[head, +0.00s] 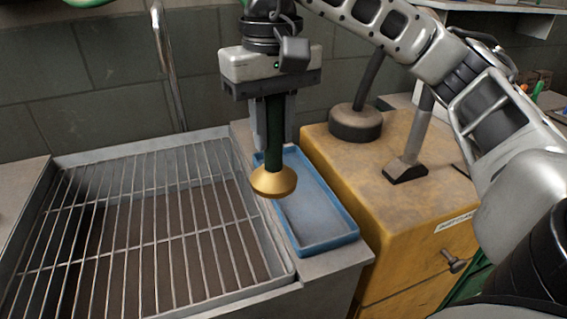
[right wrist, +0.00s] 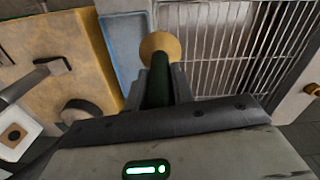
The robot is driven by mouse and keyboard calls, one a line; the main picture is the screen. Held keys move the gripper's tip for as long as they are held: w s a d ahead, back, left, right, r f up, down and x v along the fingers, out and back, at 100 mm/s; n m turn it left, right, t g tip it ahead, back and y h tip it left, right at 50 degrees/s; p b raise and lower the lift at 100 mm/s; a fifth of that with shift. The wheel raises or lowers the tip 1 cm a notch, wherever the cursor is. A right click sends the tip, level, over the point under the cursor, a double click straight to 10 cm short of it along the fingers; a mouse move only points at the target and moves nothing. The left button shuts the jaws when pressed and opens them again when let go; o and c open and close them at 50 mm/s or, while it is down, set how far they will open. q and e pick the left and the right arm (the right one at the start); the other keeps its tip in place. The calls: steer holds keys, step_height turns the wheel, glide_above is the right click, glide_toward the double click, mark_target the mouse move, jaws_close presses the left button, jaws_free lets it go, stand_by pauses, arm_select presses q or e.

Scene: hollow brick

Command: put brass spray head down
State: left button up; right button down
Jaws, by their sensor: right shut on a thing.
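The brass spray head (head: 274,181) has a wide gold nozzle and a dark green handle. My right gripper (head: 273,120) is shut on the handle and holds it upright, nozzle down. In the head view the nozzle overlaps the left part of the blue tray (head: 328,245); I cannot tell whether it touches. In the right wrist view the brass spray head (right wrist: 160,46) sticks out between the fingers of my right gripper (right wrist: 160,80), at the border between the blue tray (right wrist: 122,40) and the grating. My left gripper is not in view.
A metal sink with a wire grating (head: 140,235) lies left of the tray. A yellow wooden cabinet (head: 385,225) stands right of it, with a round dark-based stand (head: 355,124) and a second stand (head: 404,170) on top. A metal pipe (head: 168,65) rises behind the sink. The tray's visible floor is empty.

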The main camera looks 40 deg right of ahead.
steer(key=shift+w+d+f, duration=1.1)
steer(key=shift+d+f, duration=0.7)
steer(key=shift+f, duration=0.35)
steer(key=shift+w+d+f, duration=1.05)
steer(key=shift+d+f, duration=0.8)
steer(key=shift+f, duration=0.25)
steer(key=shift+w+d+f, duration=1.1)
steer(key=shift+d+f, duration=0.7)
steer(key=shift+f, duration=0.35)
steer(key=c, duration=1.2)
jaws_free()
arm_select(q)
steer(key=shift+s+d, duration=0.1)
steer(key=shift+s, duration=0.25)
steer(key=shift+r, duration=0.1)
arm_select(e)
steer(key=shift+r, duration=0.1)
arm_select(q)
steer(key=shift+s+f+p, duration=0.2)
steer(key=shift+p, duration=0.25)
arm_select(e)
step_height(320, 180, up, 12)
steer(key=shift+r, duration=0.1)
